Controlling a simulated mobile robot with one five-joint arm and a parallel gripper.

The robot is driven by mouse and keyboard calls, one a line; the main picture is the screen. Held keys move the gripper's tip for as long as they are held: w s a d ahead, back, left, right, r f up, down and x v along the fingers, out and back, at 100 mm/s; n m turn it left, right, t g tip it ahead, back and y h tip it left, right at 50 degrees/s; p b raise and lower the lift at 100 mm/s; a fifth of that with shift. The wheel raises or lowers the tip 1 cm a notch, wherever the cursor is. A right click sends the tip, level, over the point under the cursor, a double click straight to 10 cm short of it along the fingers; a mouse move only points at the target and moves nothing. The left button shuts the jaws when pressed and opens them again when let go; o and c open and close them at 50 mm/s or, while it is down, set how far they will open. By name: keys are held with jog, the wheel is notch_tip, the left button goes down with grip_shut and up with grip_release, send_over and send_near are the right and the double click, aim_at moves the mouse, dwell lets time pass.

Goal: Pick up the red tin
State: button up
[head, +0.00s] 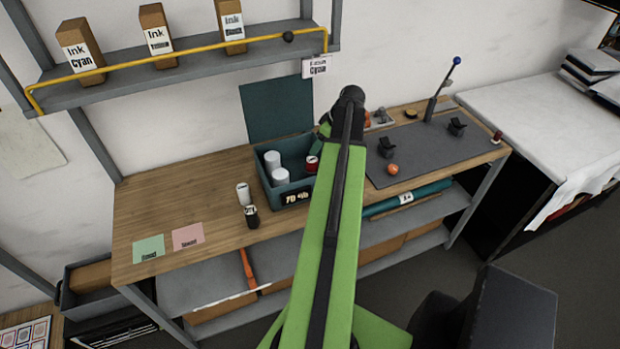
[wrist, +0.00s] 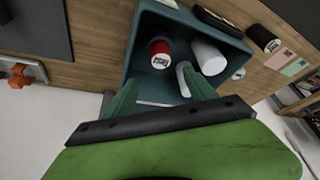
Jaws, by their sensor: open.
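The red tin (head: 311,163) stands in the right part of the open teal box (head: 291,198), partly hidden by my arm in the head view. In the wrist view the red tin (wrist: 160,48) has a white label on its end and lies beyond my fingertips, between their lines. My gripper (wrist: 163,84) is open and empty, with its green fingers pointing into the teal box (wrist: 140,34). A white tin (wrist: 208,56) is beside the red one. Another white tin is partly covered by my right finger. In the head view my arm hides the fingers.
White tins (head: 272,160) share the box. A white tin (head: 243,193) and a black one (head: 251,216) are left of it on the wooden bench (head: 190,190). A dark mat (head: 430,150) with fixtures and an orange ball (head: 392,169) is at right. A shelf hangs above.

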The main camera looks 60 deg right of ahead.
aim_at(312, 159)
jog(key=b+x, duration=0.3)
jog(key=x, duration=0.2)
jog(key=shift+s, duration=0.15)
jog(key=shift+w+f, duration=0.25)
jog(key=b+x, duration=0.1)
jog(key=b, duration=0.1)
jog(key=b+x, duration=0.1)
jog(key=x, duration=0.1)
jog(key=b+x, duration=0.2)
jog(key=shift+s+a+f+b, duration=0.2)
jog(key=shift+s+f+b, duration=0.05)
jog(key=shift+f+b, duration=0.05)
jog(key=shift+r, duration=0.15)
grip_shut()
